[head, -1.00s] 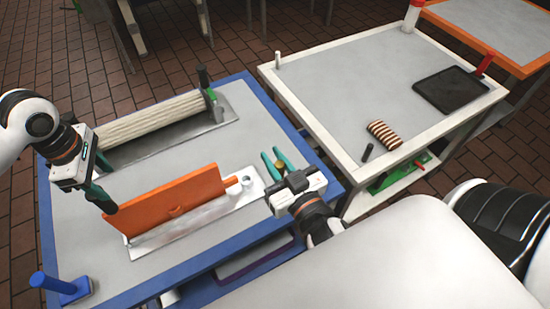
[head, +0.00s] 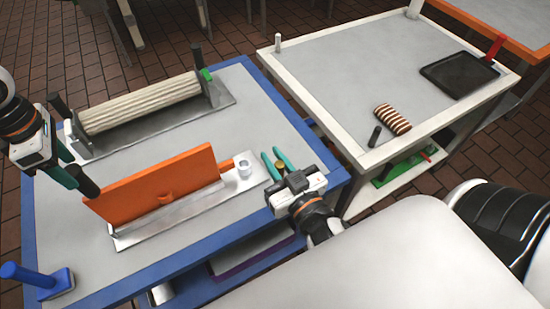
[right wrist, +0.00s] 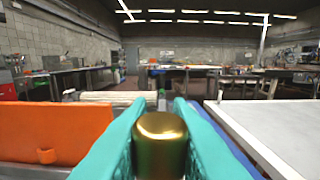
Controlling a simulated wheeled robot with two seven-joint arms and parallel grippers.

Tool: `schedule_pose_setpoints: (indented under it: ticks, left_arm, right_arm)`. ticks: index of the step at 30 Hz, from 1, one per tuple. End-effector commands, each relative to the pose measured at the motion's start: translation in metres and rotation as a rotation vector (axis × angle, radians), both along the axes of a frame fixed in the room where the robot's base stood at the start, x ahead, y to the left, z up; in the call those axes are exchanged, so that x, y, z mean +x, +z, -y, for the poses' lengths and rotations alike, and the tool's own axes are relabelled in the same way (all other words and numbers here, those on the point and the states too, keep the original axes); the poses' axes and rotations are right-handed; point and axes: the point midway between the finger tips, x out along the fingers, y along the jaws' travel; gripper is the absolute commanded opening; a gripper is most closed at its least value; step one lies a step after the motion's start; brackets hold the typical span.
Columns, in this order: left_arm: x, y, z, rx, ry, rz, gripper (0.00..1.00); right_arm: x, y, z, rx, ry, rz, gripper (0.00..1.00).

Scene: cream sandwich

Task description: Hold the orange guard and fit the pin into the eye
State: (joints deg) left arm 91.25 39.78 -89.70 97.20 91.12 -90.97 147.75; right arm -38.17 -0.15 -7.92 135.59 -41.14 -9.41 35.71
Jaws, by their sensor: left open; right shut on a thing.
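The orange guard (head: 150,187) is a long panel standing on a metal base plate (head: 185,213) on the blue-edged table. A dark cylindrical handle (head: 82,180) is at its left end. My left gripper (head: 72,164) is open there, its teal fingers close to the handle; contact cannot be told. A pale upright cylinder, seemingly the eye (head: 244,166), stands on the plate beyond the guard's right end. My right gripper (head: 276,163) is shut on the brass pin (right wrist: 160,145), just right of that cylinder and apart from it. The guard's edge (right wrist: 55,130) shows left in the right wrist view.
A ribbed cream roller (head: 140,103) lies in a metal holder behind the guard. A blue clamp (head: 38,280) stands at the front left corner. The white-edged table (head: 345,75) at right bears a striped roll (head: 392,119), a dark peg (head: 374,136) and a black tray (head: 459,77).

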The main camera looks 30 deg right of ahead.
Motion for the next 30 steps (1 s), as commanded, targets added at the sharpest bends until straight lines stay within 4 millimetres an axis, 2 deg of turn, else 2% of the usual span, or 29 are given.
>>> schedule_pose_setpoints:
  ticks: [1,3,13,19,29,30]
  left_arm:
    - [0.000,-0.014,0.000,0.000,0.000,0.002,0.53]
    - [0.001,-0.021,0.000,0.001,0.000,0.003,0.53]
    - [0.000,-0.051,0.000,0.001,-0.001,0.002,0.53]
    - [0.000,-0.057,0.000,0.000,-0.001,0.001,0.53]
    - [0.000,-0.057,0.000,0.000,-0.001,0.000,0.53]
    - [0.000,-0.057,0.000,0.000,-0.001,0.000,0.48]
  right_arm:
    - [0.000,-0.015,0.000,0.000,0.000,0.002,0.00]
    - [0.000,-0.026,0.000,0.000,0.000,0.002,0.00]
    - [0.000,-0.067,0.000,0.000,0.000,0.002,0.00]
    - [0.000,-0.077,0.000,0.000,0.000,0.002,0.00]
    - [0.000,-0.076,0.000,0.000,0.000,0.002,0.00]
    - [0.000,-0.076,0.000,0.000,0.000,0.002,0.00]
